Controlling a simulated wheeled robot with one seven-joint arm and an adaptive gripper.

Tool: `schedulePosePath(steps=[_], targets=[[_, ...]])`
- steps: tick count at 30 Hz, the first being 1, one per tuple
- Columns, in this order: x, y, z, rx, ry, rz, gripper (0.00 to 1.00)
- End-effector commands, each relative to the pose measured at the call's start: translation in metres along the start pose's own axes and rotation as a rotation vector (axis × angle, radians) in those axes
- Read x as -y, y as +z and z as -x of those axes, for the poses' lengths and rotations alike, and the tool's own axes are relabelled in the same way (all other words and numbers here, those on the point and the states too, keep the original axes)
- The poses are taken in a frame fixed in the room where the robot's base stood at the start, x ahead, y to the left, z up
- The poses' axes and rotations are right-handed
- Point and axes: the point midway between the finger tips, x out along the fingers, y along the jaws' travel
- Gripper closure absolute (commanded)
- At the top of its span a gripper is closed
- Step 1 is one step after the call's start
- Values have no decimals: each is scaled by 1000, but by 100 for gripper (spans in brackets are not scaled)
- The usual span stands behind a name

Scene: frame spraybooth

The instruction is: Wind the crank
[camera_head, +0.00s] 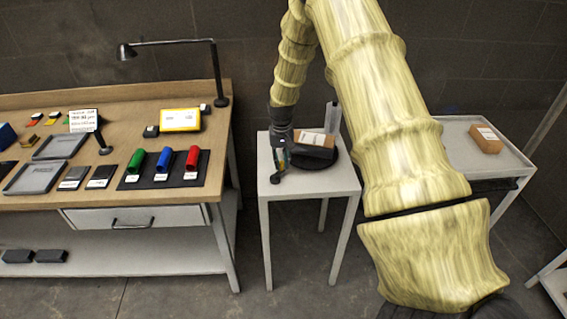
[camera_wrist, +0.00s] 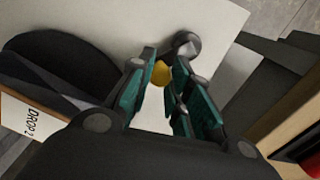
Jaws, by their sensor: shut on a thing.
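My gripper (camera_head: 280,160) reaches down over the left side of a small white table (camera_head: 325,182). In the wrist view its two teal-padded fingers (camera_wrist: 164,64) are closed around a yellow knob (camera_wrist: 161,73), which seems to be the crank's handle. A round grey metal part (camera_wrist: 187,44) shows just beyond the fingertips; how it joins the knob is hidden. A black round turntable (camera_wrist: 45,60) lies to the left in the wrist view. It also shows in the head view (camera_head: 340,160), under a brown box (camera_head: 310,150). The fingers cover most of the crank.
A wooden workbench (camera_head: 150,98) with a lamp (camera_head: 215,70), trays and green, blue and red cylinders stands on the left. A grey cart (camera_head: 465,160) with a small box (camera_head: 486,139) stands on the right. A grey upright plate (camera_head: 332,117) stands behind the turntable.

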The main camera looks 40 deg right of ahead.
Motion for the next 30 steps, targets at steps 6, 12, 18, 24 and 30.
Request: schedulePosePath(steps=[6,12,18,24,30], targets=[[7,-7,0,-4,-1,206,100],[13,-10,0,-3,-1,394,100],[20,-12,0,-3,0,572,100],[26,-13,1,-4,0,720,100],[30,-13,1,-4,0,820,100]])
